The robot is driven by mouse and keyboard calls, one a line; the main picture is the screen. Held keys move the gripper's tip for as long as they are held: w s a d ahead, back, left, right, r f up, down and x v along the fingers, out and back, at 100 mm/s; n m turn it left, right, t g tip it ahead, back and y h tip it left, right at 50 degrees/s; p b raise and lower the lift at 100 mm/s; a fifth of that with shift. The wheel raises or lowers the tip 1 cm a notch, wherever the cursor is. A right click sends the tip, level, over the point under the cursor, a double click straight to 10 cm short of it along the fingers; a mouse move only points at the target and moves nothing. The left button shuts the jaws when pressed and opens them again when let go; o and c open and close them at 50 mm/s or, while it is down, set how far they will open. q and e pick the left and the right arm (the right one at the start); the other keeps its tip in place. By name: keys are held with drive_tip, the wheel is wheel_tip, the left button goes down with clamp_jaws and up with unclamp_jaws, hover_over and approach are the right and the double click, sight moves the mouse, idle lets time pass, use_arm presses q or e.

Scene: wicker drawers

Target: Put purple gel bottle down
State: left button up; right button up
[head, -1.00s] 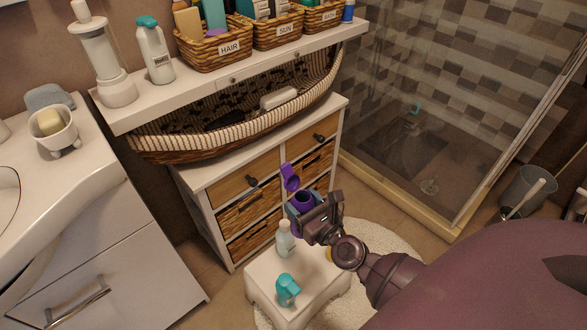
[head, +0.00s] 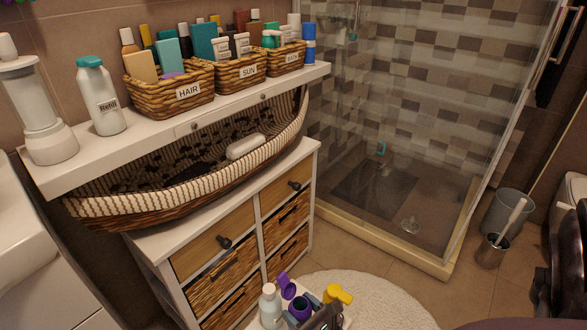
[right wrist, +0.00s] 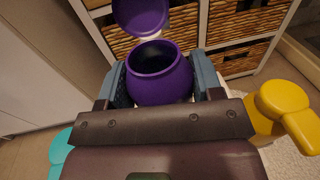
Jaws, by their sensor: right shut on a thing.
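The purple gel bottle (right wrist: 158,76) is between the two fingers of my right gripper (right wrist: 163,84) in the right wrist view. Its purple lid is flipped open and its mouth faces up. In the head view the bottle (head: 300,306) shows at the bottom edge, with my right gripper (head: 318,312) shut on it, above or at the white stool (head: 346,321). I cannot tell whether its base touches the stool, since the base is hidden. My left gripper is in neither view.
A white bottle (head: 270,308) stands left of the purple one. A yellow-topped bottle (head: 337,294) is to its right. A teal item (right wrist: 60,153) shows at lower left in the wrist view. Wicker drawers (head: 225,276) stand close behind. A round white rug (head: 385,298) lies around the stool.

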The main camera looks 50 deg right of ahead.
wheel_tip(320, 180, down, 3)
drive_tip(key=shift+r+b, duration=0.15)
drive_tip(key=shift+b, duration=0.15)
wheel_tip(320, 180, down, 3)
drive_tip(key=shift+f+b, duration=0.15)
drive_tip(key=shift+b, duration=0.6)
drive_tip(key=shift+f, duration=0.35)
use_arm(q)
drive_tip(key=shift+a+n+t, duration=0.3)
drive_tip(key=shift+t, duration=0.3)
use_arm(e)
drive_tip(key=shift+f+b, duration=0.25)
drive_tip(key=shift+b, duration=0.15)
drive_tip(key=o, duration=1.3)
drive_tip(key=shift+r, duration=0.1)
